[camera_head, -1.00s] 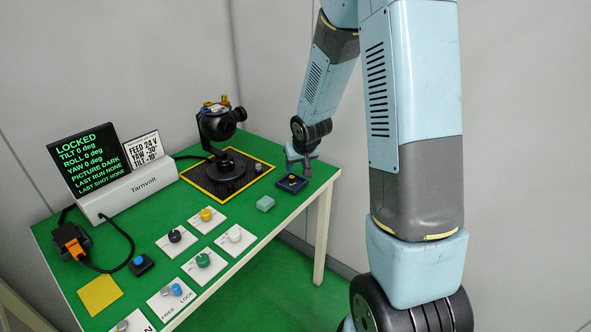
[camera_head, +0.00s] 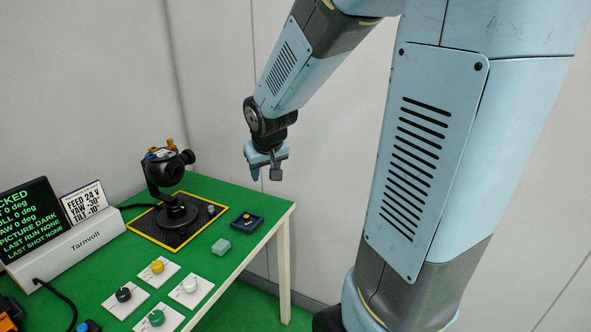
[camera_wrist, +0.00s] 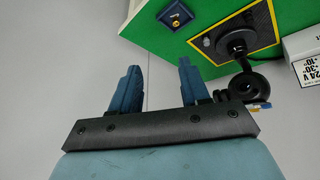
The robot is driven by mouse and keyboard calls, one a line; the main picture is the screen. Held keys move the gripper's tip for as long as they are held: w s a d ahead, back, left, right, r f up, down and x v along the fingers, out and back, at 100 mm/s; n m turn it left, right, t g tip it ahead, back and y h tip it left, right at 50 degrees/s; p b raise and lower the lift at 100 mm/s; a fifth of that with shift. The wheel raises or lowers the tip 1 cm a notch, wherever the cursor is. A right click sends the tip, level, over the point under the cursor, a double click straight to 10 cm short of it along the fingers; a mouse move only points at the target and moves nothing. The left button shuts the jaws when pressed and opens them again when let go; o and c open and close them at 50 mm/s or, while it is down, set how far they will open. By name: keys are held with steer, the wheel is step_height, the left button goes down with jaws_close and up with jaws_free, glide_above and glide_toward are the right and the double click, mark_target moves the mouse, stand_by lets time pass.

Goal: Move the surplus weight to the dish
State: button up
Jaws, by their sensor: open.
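The dark blue square dish (camera_head: 258,226) is on the green table near its right corner. A small brass-coloured piece (camera_head: 246,216) sits in it; the wrist view shows the dish (camera_wrist: 187,11) and the piece (camera_wrist: 175,21) too. The black gimbal camera (camera_head: 163,172) stands on the yellow-edged mat, with brass-coloured pieces (camera_head: 170,143) on top. Which piece is the surplus weight I cannot tell. My gripper (camera_head: 265,176) is open and empty, above and beyond the dish, clear of the table. Its two blue fingers (camera_wrist: 159,75) are apart in the wrist view.
A small grey piece (camera_head: 211,209) is on the mat's right side. A pale green block (camera_head: 221,246) lies in front of the dish. Several knob plates, including a yellow knob (camera_head: 157,266), line the table front. The Tarnvolt display (camera_head: 82,243) stands at left.

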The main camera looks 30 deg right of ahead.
steer(key=s+r, duration=0.5)
steer(key=s, duration=0.5)
steer(key=s+a+r+y, duration=0.1)
steer(key=s+r, duration=0.4)
steer(key=s, duration=0.5)
steer(key=shift+s+a, duration=0.15)
steer(key=shift+a, duration=0.1)
